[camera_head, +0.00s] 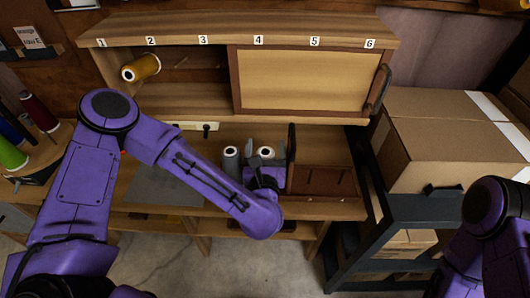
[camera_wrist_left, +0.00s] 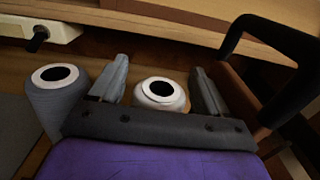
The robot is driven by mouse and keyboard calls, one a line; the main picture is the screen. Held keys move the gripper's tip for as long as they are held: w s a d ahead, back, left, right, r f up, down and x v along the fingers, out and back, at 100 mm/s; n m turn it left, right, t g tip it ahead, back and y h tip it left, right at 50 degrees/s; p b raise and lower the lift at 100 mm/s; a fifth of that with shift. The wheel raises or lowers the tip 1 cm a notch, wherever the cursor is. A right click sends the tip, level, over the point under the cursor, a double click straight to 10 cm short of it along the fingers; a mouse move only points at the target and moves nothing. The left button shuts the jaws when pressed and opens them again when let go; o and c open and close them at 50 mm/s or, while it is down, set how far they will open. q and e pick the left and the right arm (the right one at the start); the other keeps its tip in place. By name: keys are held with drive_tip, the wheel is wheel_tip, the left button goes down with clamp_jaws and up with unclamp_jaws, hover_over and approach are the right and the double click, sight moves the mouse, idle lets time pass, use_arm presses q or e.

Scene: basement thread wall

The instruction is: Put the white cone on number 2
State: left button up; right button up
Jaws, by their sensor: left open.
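A cone with a white top (camera_wrist_left: 160,93) stands between the spread fingers of my left gripper (camera_wrist_left: 158,90) in the left wrist view. Gaps show on both sides of it. My left gripper (camera_head: 263,158) is open there, low over the bench. Number 2 (camera_head: 151,41) is a label on the upper shelf edge. A gold cone (camera_head: 143,68) lies tilted on the wall below it. My right arm shows at right, its gripper out of view.
A grey cone (camera_head: 231,160) stands just left of my left gripper, also in the wrist view (camera_wrist_left: 58,97). A black handle (camera_wrist_left: 270,45) rises at right. A sliding panel (camera_head: 305,80) covers numbers 4 to 6. Cardboard boxes (camera_head: 440,135) stand at right.

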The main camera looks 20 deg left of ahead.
use_arm(q)
drive_tip(key=shift+s+d+b, duration=0.15)
drive_tip(key=shift+s+b, duration=0.15)
drive_tip(key=b+v, duration=0.2)
drive_tip(key=v, duration=0.9)
drive_tip(key=shift+s+r+b, duration=0.2)
drive_tip(key=shift+b, duration=0.1)
